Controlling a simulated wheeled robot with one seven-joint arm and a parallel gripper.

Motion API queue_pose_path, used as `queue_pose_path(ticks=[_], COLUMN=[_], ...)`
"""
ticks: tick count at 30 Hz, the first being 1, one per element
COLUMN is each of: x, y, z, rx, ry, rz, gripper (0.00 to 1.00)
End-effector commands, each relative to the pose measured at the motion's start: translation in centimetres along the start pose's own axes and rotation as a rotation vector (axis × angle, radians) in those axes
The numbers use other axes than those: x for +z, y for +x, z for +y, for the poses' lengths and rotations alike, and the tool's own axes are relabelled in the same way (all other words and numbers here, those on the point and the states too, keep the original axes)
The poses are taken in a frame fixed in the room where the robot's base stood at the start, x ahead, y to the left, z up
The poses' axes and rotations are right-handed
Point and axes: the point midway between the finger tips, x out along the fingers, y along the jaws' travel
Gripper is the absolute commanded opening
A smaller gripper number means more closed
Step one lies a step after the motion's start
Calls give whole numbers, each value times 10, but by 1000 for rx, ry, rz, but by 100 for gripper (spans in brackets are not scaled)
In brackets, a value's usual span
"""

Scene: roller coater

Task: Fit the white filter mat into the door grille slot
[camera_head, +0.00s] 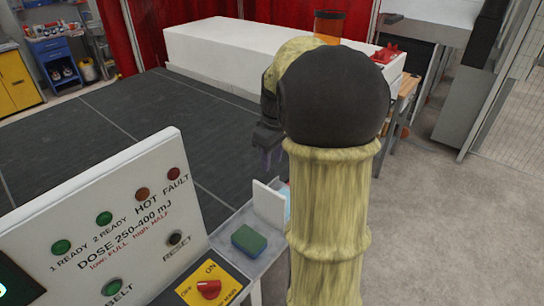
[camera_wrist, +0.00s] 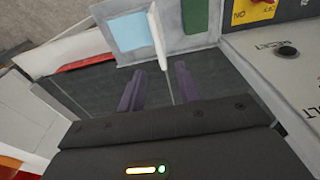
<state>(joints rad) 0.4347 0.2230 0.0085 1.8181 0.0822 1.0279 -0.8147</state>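The white filter mat (camera_head: 270,204) appears to stand upright on a small grey shelf (camera_head: 225,238) beside the control panel. In the wrist view the mat (camera_wrist: 157,36) is seen nearly edge-on, its near end in line with the gap between my fingers. My gripper (camera_head: 269,160) hangs above the mat in the head view, pointing down. In the wrist view my gripper (camera_wrist: 159,68) has its two purple fingers apart, with clear gaps on both sides of the mat's edge. It holds nothing. I cannot pick out the door grille slot in either view.
A green sponge (camera_head: 249,240) and a light blue pad (camera_wrist: 127,32) lie on the shelf on either side of the mat. The white control panel (camera_head: 110,225) with a red knob (camera_head: 208,289) stands close by. A dark belt (camera_head: 140,130) lies beyond, before a white housing (camera_head: 250,60).

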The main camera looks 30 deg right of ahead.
Motion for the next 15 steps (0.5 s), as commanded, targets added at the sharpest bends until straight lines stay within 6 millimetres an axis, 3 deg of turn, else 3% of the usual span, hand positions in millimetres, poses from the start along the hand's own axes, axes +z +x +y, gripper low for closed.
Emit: queue_pose_path(ticks=[5,8,11,15], x=[0,-1,0,10], y=[2,11,27,55], z=[-4,-18,-46,-97], rx=[1,8,24,48], ry=[4,24,67,154], rz=[0,2,9,35], gripper=[34,34,34,34])
